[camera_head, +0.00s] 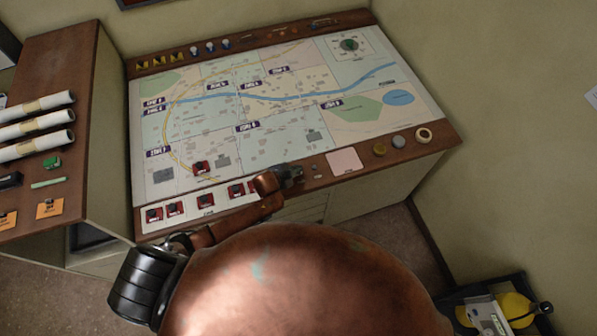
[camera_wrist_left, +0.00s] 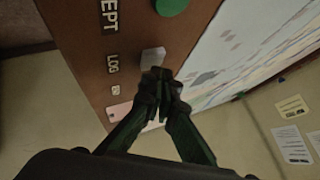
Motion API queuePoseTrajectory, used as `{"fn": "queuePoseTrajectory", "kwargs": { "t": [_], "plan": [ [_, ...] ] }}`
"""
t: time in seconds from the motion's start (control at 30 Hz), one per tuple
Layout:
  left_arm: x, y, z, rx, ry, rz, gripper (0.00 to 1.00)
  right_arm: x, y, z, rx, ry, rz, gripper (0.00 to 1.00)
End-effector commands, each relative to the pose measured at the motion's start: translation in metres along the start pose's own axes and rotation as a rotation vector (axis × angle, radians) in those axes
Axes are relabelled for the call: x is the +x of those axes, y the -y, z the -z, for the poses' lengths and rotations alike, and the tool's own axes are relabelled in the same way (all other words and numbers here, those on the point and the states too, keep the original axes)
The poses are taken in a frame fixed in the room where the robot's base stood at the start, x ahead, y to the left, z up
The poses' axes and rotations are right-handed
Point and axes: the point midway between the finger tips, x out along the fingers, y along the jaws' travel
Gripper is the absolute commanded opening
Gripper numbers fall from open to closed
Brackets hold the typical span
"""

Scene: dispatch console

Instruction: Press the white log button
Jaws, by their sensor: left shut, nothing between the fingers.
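The white log button (camera_wrist_left: 152,57) shows in the left wrist view as a small pale block on the brown console edge, beside the LOG lettering (camera_wrist_left: 112,63). My left gripper (camera_wrist_left: 160,84) is shut and empty, its fingertips at the near side of the button and overlapping its lower edge in the picture. I cannot tell whether they touch it. In the head view my left gripper (camera_head: 292,173) is over the front edge of the console, and I cannot make out the button there. My right gripper is in neither view.
The console's map board (camera_head: 300,120) lies behind the gripper. Red blocks (camera_head: 236,191) sit on a pale strip to the left, with a pink pad (camera_head: 345,161) and round knobs (camera_head: 380,149) to the right. A green round button (camera_wrist_left: 172,5) lies beyond the log button.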

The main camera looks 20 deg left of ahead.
Motion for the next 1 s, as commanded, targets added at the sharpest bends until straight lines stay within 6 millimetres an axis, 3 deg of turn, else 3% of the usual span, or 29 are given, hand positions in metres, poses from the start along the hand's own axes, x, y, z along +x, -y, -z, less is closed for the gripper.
{"fn": "queuePoseTrajectory", "kwargs": {
  "t": [1.0],
  "plan": [
    [0.0056,-0.0042,-0.0045,0.000,0.002,0.000,0.00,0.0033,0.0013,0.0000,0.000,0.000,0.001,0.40]
  ]
}}
